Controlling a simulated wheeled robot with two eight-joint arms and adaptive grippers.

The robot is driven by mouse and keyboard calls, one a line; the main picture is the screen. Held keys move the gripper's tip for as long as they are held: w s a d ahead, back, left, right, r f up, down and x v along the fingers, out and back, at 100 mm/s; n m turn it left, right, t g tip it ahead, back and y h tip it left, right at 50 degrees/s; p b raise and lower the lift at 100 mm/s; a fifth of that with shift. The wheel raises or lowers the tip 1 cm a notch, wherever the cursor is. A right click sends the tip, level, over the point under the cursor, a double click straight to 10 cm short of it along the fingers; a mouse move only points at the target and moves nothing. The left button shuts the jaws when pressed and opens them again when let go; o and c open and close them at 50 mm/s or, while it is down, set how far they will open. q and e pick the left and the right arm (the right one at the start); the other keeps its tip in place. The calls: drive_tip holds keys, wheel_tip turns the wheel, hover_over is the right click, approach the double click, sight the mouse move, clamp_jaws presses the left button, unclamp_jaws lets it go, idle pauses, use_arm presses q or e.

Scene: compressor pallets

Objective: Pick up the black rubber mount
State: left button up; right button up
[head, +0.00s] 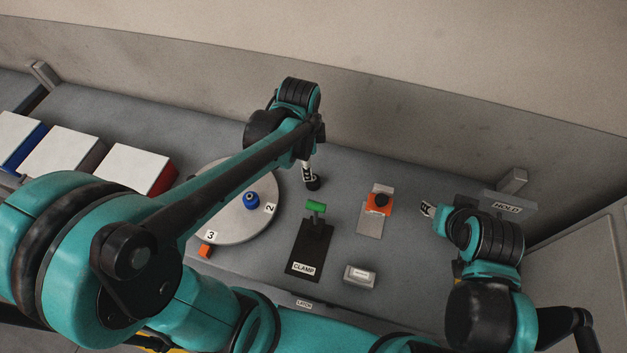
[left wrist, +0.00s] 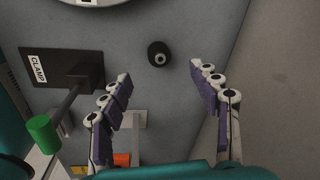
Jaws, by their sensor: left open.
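The black rubber mount (left wrist: 159,53) is a short black cylinder with a pale ring and dark centre. It stands on the grey table, and in the head view it shows just under my left gripper (head: 308,170) as a small dark piece (head: 313,183). In the left wrist view my left gripper (left wrist: 160,74) is open and empty. The mount lies between the lines of its two fingers, just beyond the tips and apart from them. My right gripper (head: 427,209) is at the right, far from the mount; its fingers are too small to judge.
A black CLAMP plate (head: 303,263) with a green handle (head: 316,206) stands near the mount. An orange block with a black knob (head: 380,198) is right of it. A round numbered turntable (head: 226,235) carries a blue part (head: 251,201). A wall (head: 400,130) runs behind.

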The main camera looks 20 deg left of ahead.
sight(314, 177)
use_arm(q)
drive_tip(key=w+f+m, duration=0.1)
drive_tip(key=d+f+m+g, duration=0.1)
drive_tip(key=shift+w+f+m, duration=0.2)
drive_tip(key=shift+w+m, duration=0.2)
drive_tip(key=shift+f+m, duration=0.35)
drive_tip(key=shift+m, duration=0.05)
wheel_tip(314, 177, down, 3)
drive_tip(key=shift+d+r+b, duration=0.1)
drive_tip(key=shift+r+b, duration=0.05)
drive_tip(key=shift+b, duration=0.25)
wheel_tip(314, 177, down, 5)
drive_tip(key=shift+f+b, duration=0.2)
drive_tip(key=shift+b, duration=1.05)
drive_tip(key=shift+s+r, duration=0.1)
drive_tip(key=c, duration=1.3)
